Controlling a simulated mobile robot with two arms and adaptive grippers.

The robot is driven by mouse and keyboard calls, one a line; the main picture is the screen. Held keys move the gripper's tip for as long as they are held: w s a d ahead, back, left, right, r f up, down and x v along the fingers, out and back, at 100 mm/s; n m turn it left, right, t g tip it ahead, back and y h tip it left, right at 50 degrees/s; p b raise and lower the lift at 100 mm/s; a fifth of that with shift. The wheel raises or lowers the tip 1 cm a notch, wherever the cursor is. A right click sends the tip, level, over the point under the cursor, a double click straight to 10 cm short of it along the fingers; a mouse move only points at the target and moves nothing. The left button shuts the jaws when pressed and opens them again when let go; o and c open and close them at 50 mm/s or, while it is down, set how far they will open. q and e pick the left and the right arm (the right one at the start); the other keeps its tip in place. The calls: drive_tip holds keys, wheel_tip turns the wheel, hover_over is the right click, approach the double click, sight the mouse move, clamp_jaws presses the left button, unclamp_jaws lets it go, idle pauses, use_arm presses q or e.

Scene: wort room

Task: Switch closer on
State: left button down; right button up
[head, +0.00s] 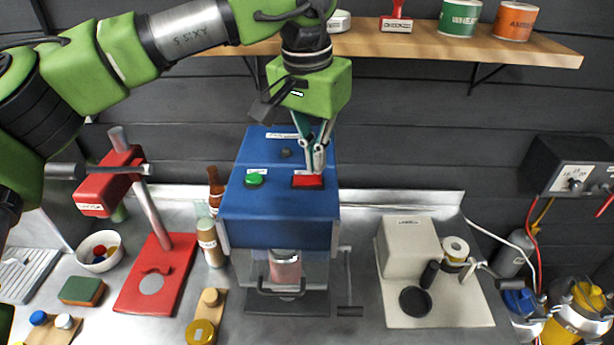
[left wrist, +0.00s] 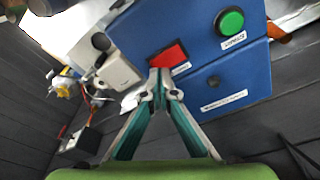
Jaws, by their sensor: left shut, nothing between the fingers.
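The closer is the blue box-shaped machine (head: 280,205) in the middle of the steel bench. Its sloping top carries a red rocker switch (head: 308,182), a green round button (head: 254,179) and a small dark knob (head: 286,153). My left gripper (head: 317,168) is shut and empty, pointing down with its tips at the red switch; whether they touch it I cannot tell. The left wrist view shows the shut fingertips (left wrist: 160,75) right by the red switch (left wrist: 168,57), with the green button (left wrist: 230,21) to the right. My right gripper is not in view.
A red press stand (head: 155,270) is left of the closer, with brown bottles (head: 216,188) between. A cream labeller (head: 410,250) stands to the right. A wooden shelf (head: 450,45) with tins runs above. A power supply box (head: 568,168) is at far right.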

sight(315, 179)
use_arm(q)
drive_tip(key=shift+f+b, duration=0.65)
drive_tip(key=shift+f, duration=0.4)
idle(0.7)
wheel_tip(315, 179, up, 7)
drive_tip(key=p, duration=0.6)
drive_tip(key=shift+r, duration=0.1)
idle(0.6)
